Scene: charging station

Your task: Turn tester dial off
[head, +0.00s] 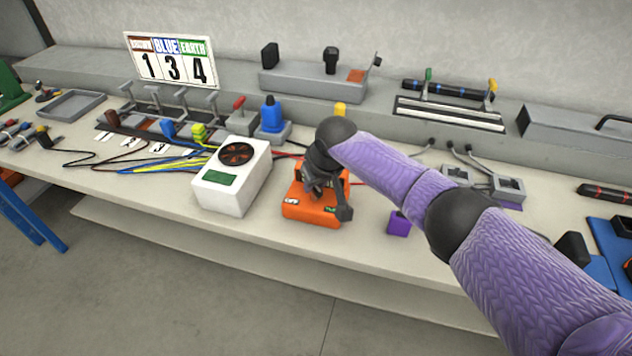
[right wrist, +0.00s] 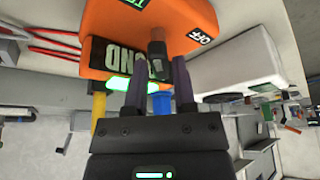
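The orange tester (head: 308,213) stands on the workbench, left of centre in the head view, partly hidden by my right gripper. In the right wrist view the tester (right wrist: 205,18) appears upside down. It has an "OFF" label, a green label at the top edge, a dark display with large letters partly covered, and a lit green strip. Its black dial (right wrist: 157,45) shows between and just beyond my right fingertips. My right gripper (right wrist: 157,70) is open, with a finger to each side of the dial and visible gaps. In the head view my right gripper (head: 325,195) is over the tester. My left gripper is not in view.
A white box with a fan (head: 232,178) stands close left of the tester. A purple block (head: 399,223) lies to its right. A blue plug-like part (head: 271,115) stands behind. Coloured cables (head: 150,165) lie at left. The bench's front strip is mostly clear.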

